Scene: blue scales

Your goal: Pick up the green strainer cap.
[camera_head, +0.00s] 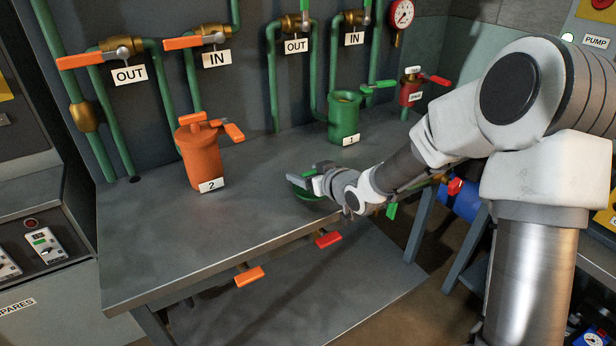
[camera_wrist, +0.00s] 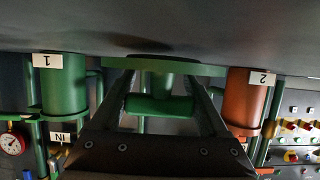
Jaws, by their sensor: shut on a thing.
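The green strainer cap (camera_head: 303,191) is at the front right part of the bench, partly hidden by my gripper (camera_head: 312,180). In the wrist view, which is upside down, the cap shows as a flat green disc (camera_wrist: 175,69) with a round green bar handle. My gripper (camera_wrist: 160,98) has its fingers on either side of that handle and is shut on it. The disc is close to the bench top, but I cannot tell whether it touches. The green strainer body (camera_head: 344,120), labelled 1, stands open at the back of the bench.
An orange strainer (camera_head: 198,158), labelled 2, stands with its cap on at the left. Green pipes and valves with orange and green handles line the wall behind. Orange (camera_head: 249,277) and red (camera_head: 328,239) handles jut from the bench's front. The bench top (camera_head: 180,245) is clear at front left.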

